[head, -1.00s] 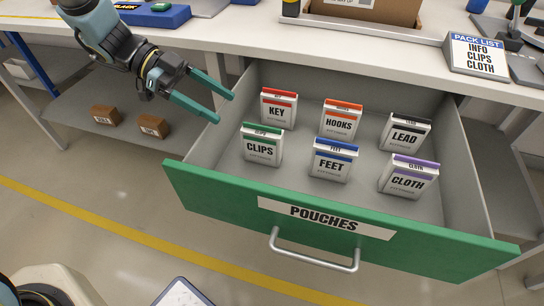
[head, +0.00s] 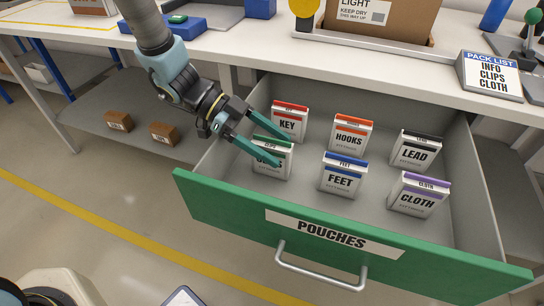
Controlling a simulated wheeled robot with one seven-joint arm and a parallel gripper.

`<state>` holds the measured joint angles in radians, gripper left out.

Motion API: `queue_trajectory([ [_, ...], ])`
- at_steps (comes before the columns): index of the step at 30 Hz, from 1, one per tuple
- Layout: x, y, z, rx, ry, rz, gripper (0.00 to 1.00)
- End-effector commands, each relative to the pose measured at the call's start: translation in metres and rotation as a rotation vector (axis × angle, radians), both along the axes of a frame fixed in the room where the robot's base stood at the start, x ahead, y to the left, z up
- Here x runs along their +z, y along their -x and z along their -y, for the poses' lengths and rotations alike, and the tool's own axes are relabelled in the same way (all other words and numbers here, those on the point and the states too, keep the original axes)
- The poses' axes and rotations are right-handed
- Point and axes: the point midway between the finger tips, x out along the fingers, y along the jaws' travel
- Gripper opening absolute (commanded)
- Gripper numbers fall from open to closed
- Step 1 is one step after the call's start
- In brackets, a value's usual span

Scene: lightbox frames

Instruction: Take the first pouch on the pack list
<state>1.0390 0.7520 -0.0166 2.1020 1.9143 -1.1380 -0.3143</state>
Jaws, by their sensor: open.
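The pack list (head: 490,75) stands on the bench top at the right and reads INFO, CLIPS, CLOTH. The open drawer marked POUCHES (head: 215,205) holds two rows of upright pouches. The back row has KEY (head: 288,125), HOOKS (head: 349,139) and LEAD (head: 414,155). The front row has CLIPS (head: 272,171), FEET (head: 340,180) and CLOTH (head: 416,200). No label I can read in the drawer says INFO. My gripper (head: 285,152) is open and empty, its teal fingers over the drawer's left side by KEY and CLIPS, partly hiding the CLIPS label.
The drawer's green front (head: 400,250) and grey side walls rise around the pouches. A cardboard box (head: 390,20) stands on the bench above. Two brown boxes, one (head: 119,121) and another (head: 164,134), sit on the lower shelf at left. The drawer floor between pouches is bare.

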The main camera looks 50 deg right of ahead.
Motion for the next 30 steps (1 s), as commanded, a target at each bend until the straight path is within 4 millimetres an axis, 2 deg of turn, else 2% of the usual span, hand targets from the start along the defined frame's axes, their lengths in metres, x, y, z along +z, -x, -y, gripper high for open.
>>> queue_trajectory([
  [5,0.0001,-0.0003,0.0,0.0,0.0,0.0,0.76],
  [25,0.0002,-0.0007,-0.0001,0.001,0.0,0.001,0.01],
  [30,0.0004,-0.0007,0.0,0.001,0.0,0.001,0.0],
])
